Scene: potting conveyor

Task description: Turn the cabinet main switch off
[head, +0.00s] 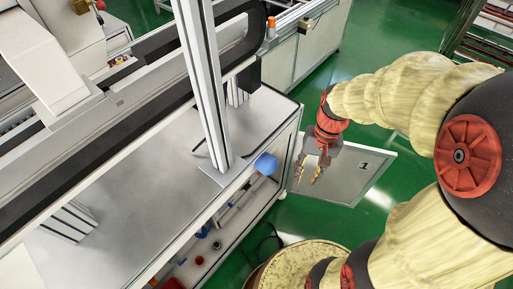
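My gripper (308,174) points down in front of a grey panel (345,183) marked "1". The panel stands out from the right end of a white-framed bench and looks like an open cabinet door, though I cannot tell for sure. I cannot make out a main switch; it may be hidden behind my gripper or the panel, or be too small to see. Whether my gripper touches the panel cannot be told.
The metal bench top (125,200) carries an upright post (203,85) and a conveyor (110,85). A blue ball-shaped part (265,164) sits at the bench's edge. Small red and blue parts lie on the lower shelf.

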